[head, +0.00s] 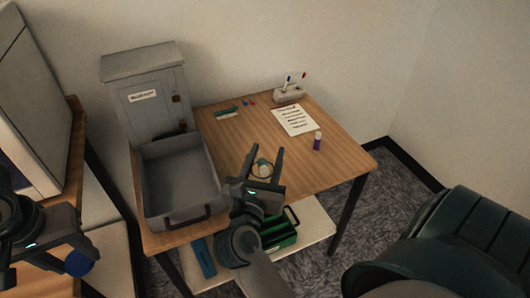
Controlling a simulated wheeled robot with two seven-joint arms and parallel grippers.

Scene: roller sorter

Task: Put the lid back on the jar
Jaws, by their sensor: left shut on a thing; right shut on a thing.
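The jar (262,169) appears as a round, cream-rimmed open vessel on the wooden table, with something pale and greenish inside. My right gripper (264,163) reaches over the table's front edge, with one finger on each side of the jar, shut on it. My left gripper (82,246) is at the lower left, well apart from the jar. A round blue thing (78,263), which looks like the lid, is at its fingers, and the gripper is shut on it. The gripper partly hides this lid. I cannot tell whether the jar touches the tabletop.
A grey open tray (154,222) stands left of the jar, before a grey metal box (146,88). A purple bottle (317,143), a paper sheet (294,121) and a pen holder (289,94) are to the right. A green crate (281,241) sits on the lower shelf.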

